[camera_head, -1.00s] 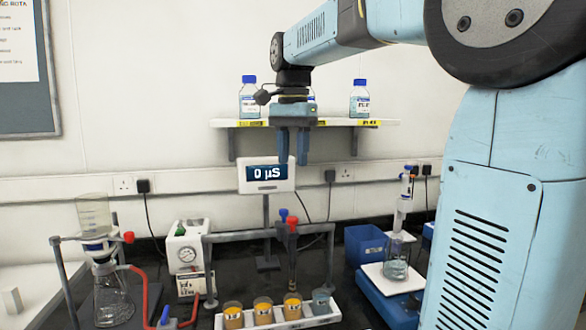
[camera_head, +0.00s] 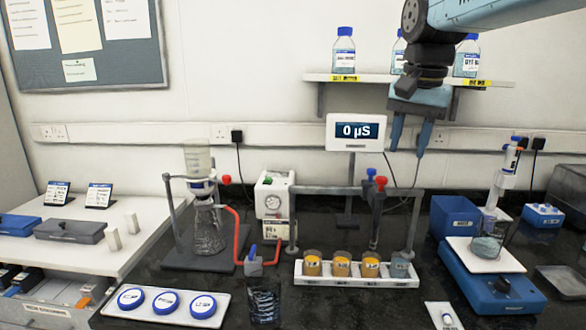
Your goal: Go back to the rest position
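My gripper (camera_head: 410,138) hangs in the air at the upper right, fingers pointing down and slightly tilted. Its two blue fingers stand apart with a clear gap and nothing between them. In the picture it is just right of the white meter display (camera_head: 356,132) reading 0 µS and overlaps the wall shelf (camera_head: 370,79). It is above the bench and apart from the equipment below. My blue arm comes in from the upper right; most of it is outside the view.
A grey frame (camera_head: 345,190) holds red- and blue-capped probes above a white tray of cups (camera_head: 357,282). A filter flask (camera_head: 207,232) stands left, a blue balance (camera_head: 494,275) right. Blue-capped bottles (camera_head: 344,52) stand on the shelf. Three round lids (camera_head: 166,300) lie front left.

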